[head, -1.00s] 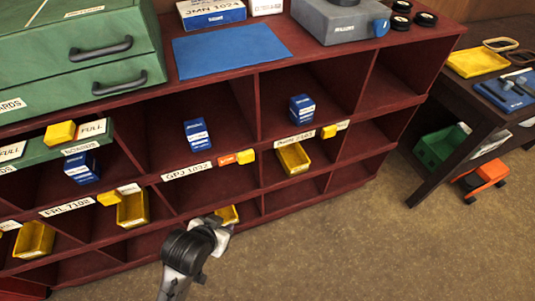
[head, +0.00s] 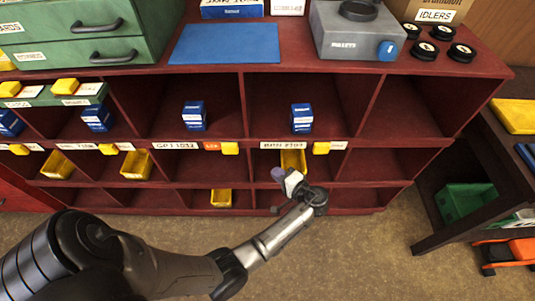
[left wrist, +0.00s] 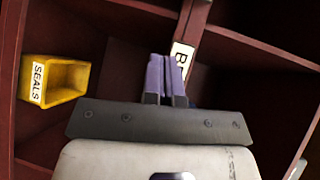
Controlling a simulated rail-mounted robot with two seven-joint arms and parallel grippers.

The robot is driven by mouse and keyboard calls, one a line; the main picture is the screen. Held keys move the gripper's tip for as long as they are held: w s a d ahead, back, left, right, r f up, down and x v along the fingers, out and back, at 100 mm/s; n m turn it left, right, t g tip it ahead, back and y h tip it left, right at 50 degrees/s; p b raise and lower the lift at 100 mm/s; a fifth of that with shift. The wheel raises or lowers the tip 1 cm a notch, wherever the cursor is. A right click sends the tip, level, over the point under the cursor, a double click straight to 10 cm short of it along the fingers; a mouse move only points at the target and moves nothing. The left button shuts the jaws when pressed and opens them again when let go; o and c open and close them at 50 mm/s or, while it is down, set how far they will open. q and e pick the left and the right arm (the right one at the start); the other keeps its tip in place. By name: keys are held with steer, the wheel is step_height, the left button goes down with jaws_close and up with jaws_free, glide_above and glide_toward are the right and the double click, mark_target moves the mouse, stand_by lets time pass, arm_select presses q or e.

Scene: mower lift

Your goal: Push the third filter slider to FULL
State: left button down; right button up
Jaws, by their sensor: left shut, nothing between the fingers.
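Yellow slider knobs sit along the red shelf's front lip. The third one I see from the left (head: 230,148) is beside the GPJ 1032 label (head: 177,145), with a small orange patch showing just left of it. Another yellow knob (head: 321,148) sits at the right end of the label starting with B (head: 290,145). My left gripper (head: 280,175) is shut and empty, below that B label and right of the third knob, apart from it. In the left wrist view its purple fingers (left wrist: 164,62) are together, partly covering a white label (left wrist: 181,58). My right gripper is not in view.
A yellow bin (head: 292,160) is behind my left gripper. A SEALS bin (left wrist: 75,78) shows in the left wrist view. Blue boxes (head: 193,115) stand in the upper compartments. Red dividers (head: 245,108) separate the compartments. Open carpet (head: 380,255) lies in front.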

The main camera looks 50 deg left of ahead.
arm_select(q)
steer(key=shift+s+r+g+y, duration=0.2)
steer(key=shift+r+g+y, duration=0.3)
steer(key=shift+r+y, duration=0.65)
steer(key=b, duration=0.1)
glide_toward(238, 148)
steer(key=w+a, duration=0.1)
steer(key=a, duration=0.1)
steer(key=w+a, duration=0.1)
steer(key=shift+w+a+r, duration=0.1)
steer(key=shift+w+a, duration=0.05)
steer(key=shift+a, duration=0.25)
steer(key=shift+s+a, duration=0.9)
steer(key=shift+s, duration=0.25)
steer(key=shift+s+a, duration=0.4)
steer(key=shift+s, duration=0.05)
